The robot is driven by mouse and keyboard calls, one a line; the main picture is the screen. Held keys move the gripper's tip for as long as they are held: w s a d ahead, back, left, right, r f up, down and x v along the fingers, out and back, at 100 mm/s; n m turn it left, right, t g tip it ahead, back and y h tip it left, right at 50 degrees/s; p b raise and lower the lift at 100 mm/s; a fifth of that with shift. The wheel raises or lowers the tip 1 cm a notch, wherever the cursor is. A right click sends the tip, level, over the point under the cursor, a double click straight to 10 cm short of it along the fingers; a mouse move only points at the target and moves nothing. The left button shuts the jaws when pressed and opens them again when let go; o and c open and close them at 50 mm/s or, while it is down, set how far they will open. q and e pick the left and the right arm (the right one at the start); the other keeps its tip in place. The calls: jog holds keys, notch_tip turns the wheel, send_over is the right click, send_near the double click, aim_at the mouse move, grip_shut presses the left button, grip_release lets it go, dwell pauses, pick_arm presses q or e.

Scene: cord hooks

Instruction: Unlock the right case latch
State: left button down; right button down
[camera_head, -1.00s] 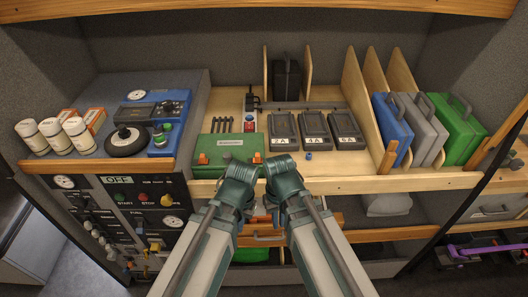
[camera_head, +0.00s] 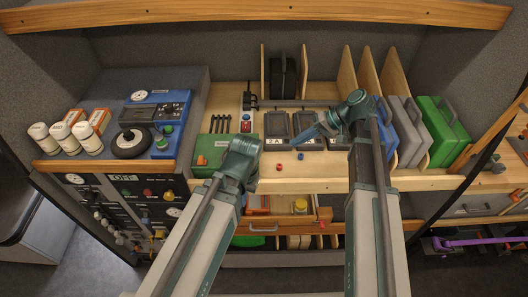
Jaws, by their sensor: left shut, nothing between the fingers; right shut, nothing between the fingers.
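The green case (camera_head: 215,147) lies closed on the shelf, left of the black battery blocks. Its left orange latch (camera_head: 202,160) shows at the front edge. The right latch is hidden behind my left wrist, so I cannot tell its state. My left gripper (camera_head: 243,147) is at the case's right front corner; its fingertips are mostly hidden, and I cannot tell whether it touches the case. My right gripper (camera_head: 297,140) is shut and empty, pointing left and down over the labelled black blocks, to the right of the case and apart from it.
Black blocks (camera_head: 276,124) stand right of the case, partly covered by my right arm. A small red knob (camera_head: 278,167) and blue knob (camera_head: 300,156) are on the front shelf. Blue, grey and green (camera_head: 442,131) cases stand at right. A blue device (camera_head: 157,112) stands at left.

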jog(key=a+r+b+x, duration=0.2)
jog(key=b+x, duration=0.4)
jog(key=x, duration=0.7)
jog(key=shift+b, duration=0.4)
